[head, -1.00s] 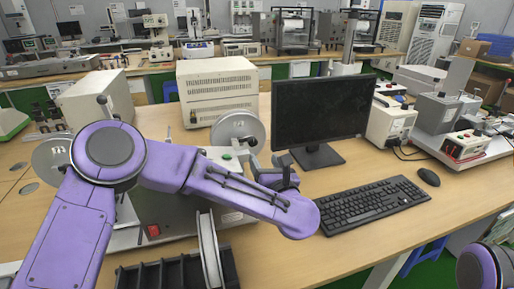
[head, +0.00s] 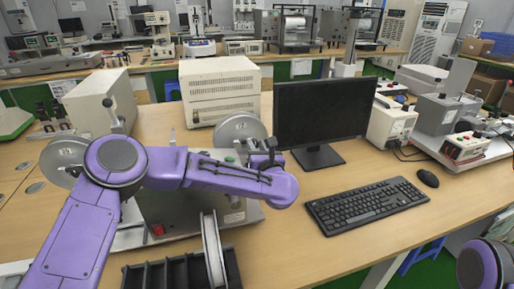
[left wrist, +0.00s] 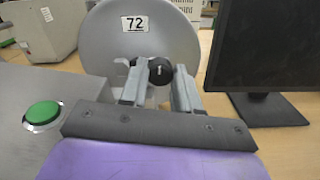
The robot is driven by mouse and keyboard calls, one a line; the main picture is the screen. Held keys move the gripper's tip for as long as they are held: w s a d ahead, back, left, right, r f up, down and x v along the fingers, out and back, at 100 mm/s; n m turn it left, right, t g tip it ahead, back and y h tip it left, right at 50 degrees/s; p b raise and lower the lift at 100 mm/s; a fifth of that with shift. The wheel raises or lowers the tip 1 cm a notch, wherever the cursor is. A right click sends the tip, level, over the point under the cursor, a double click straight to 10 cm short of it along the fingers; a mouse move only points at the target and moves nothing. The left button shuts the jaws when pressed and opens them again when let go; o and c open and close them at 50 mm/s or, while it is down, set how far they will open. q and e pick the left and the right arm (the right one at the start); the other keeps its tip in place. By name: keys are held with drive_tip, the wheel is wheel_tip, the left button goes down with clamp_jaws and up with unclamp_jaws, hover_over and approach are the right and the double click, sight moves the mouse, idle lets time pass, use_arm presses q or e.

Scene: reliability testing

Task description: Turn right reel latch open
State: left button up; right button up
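The right reel (head: 238,128) is a grey disc on the machine (head: 185,205). In the left wrist view the reel (left wrist: 128,52) bears a "72" label. Its latch, a round black knob (left wrist: 160,71) with a white mark, sits at the reel's lower middle. My left gripper (left wrist: 161,82) is open, with one grey finger on each side of the knob. Narrow gaps seem to remain between fingers and knob; whether they touch is hard to tell. In the head view my left gripper (head: 262,150) is mostly hidden behind my purple forearm. My right gripper is out of view.
A monitor (head: 322,110) stands close to the right of the reel, with a keyboard (head: 366,206) in front. A green button (left wrist: 43,113) is on the machine top. The left reel (head: 62,158) is partly behind my arm. A black slotted rack (head: 160,274) holds another reel (head: 213,250).

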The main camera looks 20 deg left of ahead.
use_arm(q)
drive_tip(key=shift+m, duration=0.4)
drive_tip(key=m, duration=0.2)
drive_tip(key=shift+m, duration=0.4)
drive_tip(key=m, duration=0.4)
drive_tip(key=shift+d+m, duration=0.1)
drive_tip(key=shift+m, duration=0.2)
drive_tip(key=m+p, duration=0.1)
drive_tip(key=m, duration=0.4)
drive_tip(key=shift+f+m+p, duration=0.15)
drive_tip(key=shift+m+p, duration=0.8)
drive_tip(key=shift+m, duration=1.45)
drive_tip(key=o, duration=1.1)
drive_tip(key=shift+c, duration=0.2)
